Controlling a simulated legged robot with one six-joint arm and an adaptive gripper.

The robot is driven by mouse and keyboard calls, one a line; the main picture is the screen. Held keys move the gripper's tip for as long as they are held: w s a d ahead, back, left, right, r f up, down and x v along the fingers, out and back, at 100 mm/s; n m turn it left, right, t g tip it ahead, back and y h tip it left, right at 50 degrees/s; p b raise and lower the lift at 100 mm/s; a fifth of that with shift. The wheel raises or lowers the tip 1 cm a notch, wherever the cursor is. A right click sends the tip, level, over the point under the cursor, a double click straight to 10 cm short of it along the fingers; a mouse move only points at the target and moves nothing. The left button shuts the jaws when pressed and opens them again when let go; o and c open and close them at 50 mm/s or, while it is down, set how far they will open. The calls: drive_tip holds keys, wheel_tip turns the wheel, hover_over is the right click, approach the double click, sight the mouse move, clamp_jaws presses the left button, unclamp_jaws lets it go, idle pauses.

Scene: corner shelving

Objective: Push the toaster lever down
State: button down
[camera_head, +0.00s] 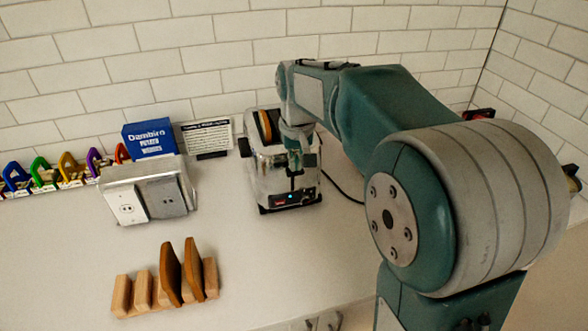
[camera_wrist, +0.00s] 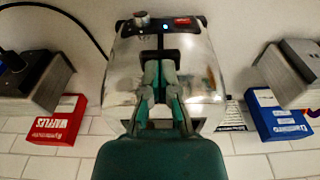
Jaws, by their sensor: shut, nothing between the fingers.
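The toaster (camera_head: 262,180) is a shiny silver box with a dark top and dark base, standing on the white counter near the back wall. Its front panel has a lit blue light and a red display; the wrist view shows this front (camera_wrist: 202,70) at the top. A dark vertical slot (camera_wrist: 160,42) runs down the front face. My gripper (camera_wrist: 160,68) is shut and empty, at the front of the toaster near that slot. In the head view my gripper (camera_head: 295,158) is over the toaster's front.
A grey outlet box (camera_head: 122,204) and a blue box (camera_head: 150,140) stand left of the toaster. A wooden rack (camera_head: 123,297) is at the front left. A red waffle box (camera_wrist: 57,120) shows in the wrist view. A black cable (camera_head: 343,188) lies right of the toaster. The counter's middle is clear.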

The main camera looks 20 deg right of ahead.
drive_tip(key=shift+d, duration=0.15)
drive_tip(key=shift+f, duration=0.1)
drive_tip(key=s+f, duration=0.2)
drive_tip(key=f, duration=0.1)
drive_tip(key=s+f, duration=0.1)
drive_tip(key=shift+a+f, duration=0.2)
drive_tip(key=shift+f, duration=0.15)
idle(0.5)
wheel_tip(320, 180, up, 12)
drive_tip(key=s, duration=0.1)
idle(0.5)
drive_tip(key=shift+f, duration=0.15)
